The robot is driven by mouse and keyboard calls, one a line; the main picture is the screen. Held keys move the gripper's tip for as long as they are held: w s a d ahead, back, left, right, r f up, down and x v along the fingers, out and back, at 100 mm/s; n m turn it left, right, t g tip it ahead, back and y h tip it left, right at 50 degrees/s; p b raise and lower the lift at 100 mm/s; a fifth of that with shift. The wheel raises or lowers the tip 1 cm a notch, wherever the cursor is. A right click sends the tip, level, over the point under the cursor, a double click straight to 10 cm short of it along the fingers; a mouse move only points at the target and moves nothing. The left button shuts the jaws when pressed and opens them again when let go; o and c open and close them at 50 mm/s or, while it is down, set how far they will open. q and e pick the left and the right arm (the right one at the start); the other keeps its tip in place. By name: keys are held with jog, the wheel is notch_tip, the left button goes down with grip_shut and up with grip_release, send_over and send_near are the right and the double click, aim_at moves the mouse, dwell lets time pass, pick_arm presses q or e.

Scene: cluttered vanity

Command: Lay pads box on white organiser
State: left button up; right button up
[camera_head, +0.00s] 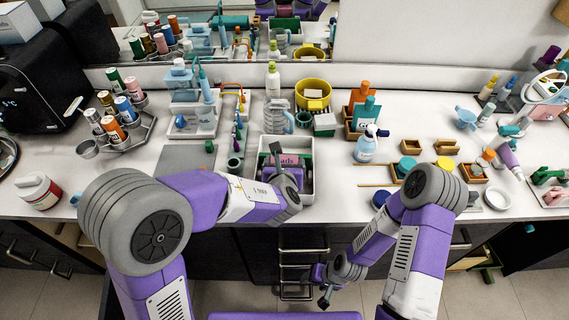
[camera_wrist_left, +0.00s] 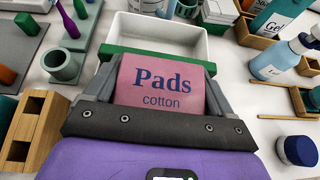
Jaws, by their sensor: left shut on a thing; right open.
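The pink pads box (camera_head: 287,161), lettered "Pads cotton", is in my left gripper (camera_head: 284,176). In the left wrist view the pads box (camera_wrist_left: 160,82) sits between the two grey fingers of the left gripper (camera_wrist_left: 160,92). A green strip shows along its far side. The white organiser (camera_head: 308,172) is a rectangular open tray under and around the held box in the head view. In the left wrist view the organiser (camera_wrist_left: 192,40) extends beyond the box. Contact between box and organiser cannot be told. My right gripper (camera_head: 325,287) is open, low in front of the counter.
A clear jug (camera_head: 278,118) stands behind the organiser. A grey mat (camera_head: 199,155) lies to its left. A blue-and-white pump bottle (camera_head: 366,149) and wooden trays (camera_head: 382,172) stand to its right. A wooden holder (camera_wrist_left: 35,128) shows at left in the wrist view.

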pick_arm(q)
jog(key=shift+f, duration=0.2)
jog(key=o, duration=0.9)
jog(key=shift+r, duration=0.1)
jog(key=shift+r, duration=0.15)
jog(key=p+v, duration=0.2)
jog(key=v, duration=1)
jog(key=shift+p, duration=0.35)
